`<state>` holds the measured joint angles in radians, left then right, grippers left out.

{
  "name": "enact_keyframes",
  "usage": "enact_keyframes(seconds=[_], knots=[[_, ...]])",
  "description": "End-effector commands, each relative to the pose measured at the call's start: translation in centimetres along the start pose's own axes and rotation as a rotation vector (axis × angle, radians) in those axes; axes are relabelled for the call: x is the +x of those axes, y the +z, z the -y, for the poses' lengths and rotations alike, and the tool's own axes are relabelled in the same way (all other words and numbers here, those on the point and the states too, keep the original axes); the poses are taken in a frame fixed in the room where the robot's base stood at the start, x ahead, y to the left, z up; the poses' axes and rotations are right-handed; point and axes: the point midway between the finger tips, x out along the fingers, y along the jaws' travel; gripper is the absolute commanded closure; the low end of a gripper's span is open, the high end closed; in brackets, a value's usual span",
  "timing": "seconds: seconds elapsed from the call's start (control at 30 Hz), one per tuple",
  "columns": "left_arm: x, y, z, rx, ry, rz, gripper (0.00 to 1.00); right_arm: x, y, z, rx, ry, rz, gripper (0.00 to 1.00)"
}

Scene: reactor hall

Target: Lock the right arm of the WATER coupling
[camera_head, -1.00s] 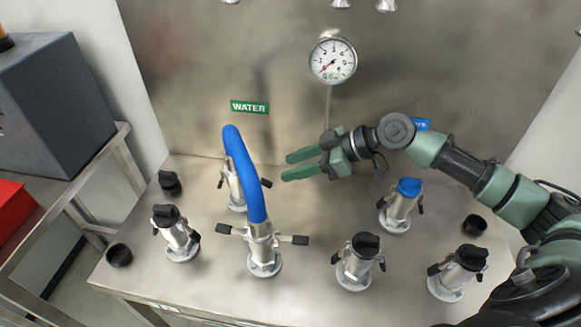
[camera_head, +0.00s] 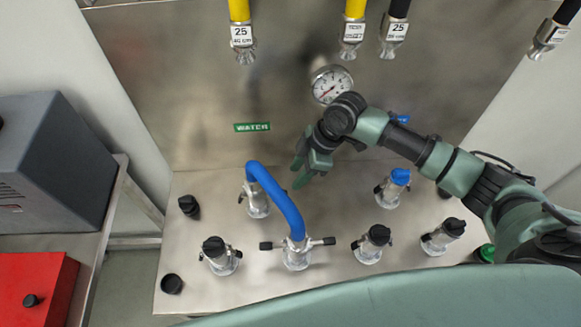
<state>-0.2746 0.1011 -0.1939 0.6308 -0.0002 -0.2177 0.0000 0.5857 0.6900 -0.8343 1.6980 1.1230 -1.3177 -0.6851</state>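The green WATER label (camera_head: 252,127) is on the steel back panel. Below it a blue hose (camera_head: 275,197) joins a rear coupling (camera_head: 257,203) to a front coupling (camera_head: 296,255). My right gripper (camera_head: 301,172) is open and empty, fingers pointing down-left, above the bench to the right of the hose. It appears apart from both couplings. My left gripper is not in view.
Black-capped couplings (camera_head: 372,243) stand along the front of the steel bench (camera_head: 330,277), and a blue-capped one (camera_head: 392,189) stands at right. A pressure gauge (camera_head: 331,84) is behind my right wrist. Yellow and black hoses (camera_head: 354,30) hang above. A red box (camera_head: 38,287) is at left.

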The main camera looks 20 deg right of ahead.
Motion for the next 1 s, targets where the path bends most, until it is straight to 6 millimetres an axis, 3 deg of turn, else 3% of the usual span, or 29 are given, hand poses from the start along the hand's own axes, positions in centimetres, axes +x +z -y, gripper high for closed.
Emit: enact_keyframes(seconds=[0.3, 0.6, 0.9, 1.0], knots=[[-1.6, 3.5, -3.5, -0.001, 0.043, 0.053, 0.46, 3.9, -0.1, 0.2, -0.003, -0.005, 0.007, 0.60], [-2.3, 2.4, -2.4, 0.000, 0.030, 0.039, 0.46, 7.5, -0.1, 0.1, -0.003, -0.003, 0.006, 0.60], [-2.2, 1.3, -1.7, -0.004, 0.021, 0.021, 0.46, 7.8, 0.0, 0.1, -0.004, -0.002, 0.006, 0.60], [-2.2, 1.5, -1.8, -0.004, 0.022, 0.025, 0.46, 7.8, 0.0, 0.1, -0.004, -0.002, 0.006, 0.85]])
